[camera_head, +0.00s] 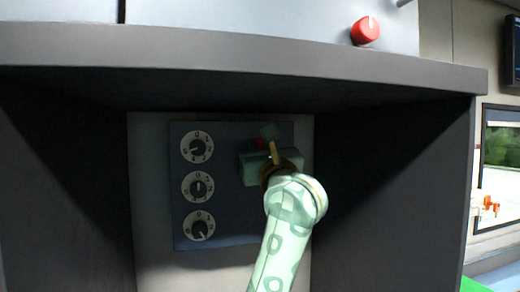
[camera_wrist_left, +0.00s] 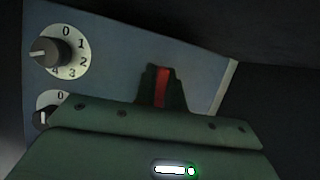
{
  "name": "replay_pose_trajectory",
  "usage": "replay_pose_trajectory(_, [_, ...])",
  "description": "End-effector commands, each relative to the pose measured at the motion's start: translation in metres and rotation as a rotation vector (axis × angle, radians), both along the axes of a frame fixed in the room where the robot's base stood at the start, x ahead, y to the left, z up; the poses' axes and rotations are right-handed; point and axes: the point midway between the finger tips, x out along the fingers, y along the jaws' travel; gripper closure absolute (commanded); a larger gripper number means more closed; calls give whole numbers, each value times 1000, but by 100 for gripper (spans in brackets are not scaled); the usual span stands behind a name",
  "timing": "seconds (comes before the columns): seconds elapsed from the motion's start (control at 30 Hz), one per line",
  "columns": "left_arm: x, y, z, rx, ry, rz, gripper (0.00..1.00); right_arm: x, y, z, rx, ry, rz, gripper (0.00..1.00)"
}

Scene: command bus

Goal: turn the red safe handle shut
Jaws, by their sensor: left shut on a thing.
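The red safe handle (camera_wrist_left: 162,88) shows in the left wrist view as a narrow upright red strip between the dark fingers of my left gripper (camera_wrist_left: 161,84). In the head view only a small red part of the handle (camera_head: 261,143) shows; the rest is hidden by my gripper and wrist. My left gripper (camera_head: 268,133) is at the right side of the blue-grey safe panel (camera_head: 226,220) and is shut on the handle. The handle's full angle cannot be told. My right gripper is not in view.
Several white numbered dials, such as the top one (camera_head: 197,147), stand in a column left of the handle. The panel sits inside a dark recess, with a side wall (camera_head: 400,190) and a grey ledge (camera_head: 240,52) above. A red knob (camera_head: 365,30) is above the ledge.

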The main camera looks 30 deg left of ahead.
Motion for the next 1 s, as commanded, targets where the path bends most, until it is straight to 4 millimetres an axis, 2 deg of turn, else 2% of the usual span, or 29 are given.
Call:
replay_pose_trajectory(0.5, [-4, 4, -5, -283, -327, -2, 100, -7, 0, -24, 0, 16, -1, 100])
replay_pose_trajectory(1.0, [-10, 8, -9, -591, -689, 0, 100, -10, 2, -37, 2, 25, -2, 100])
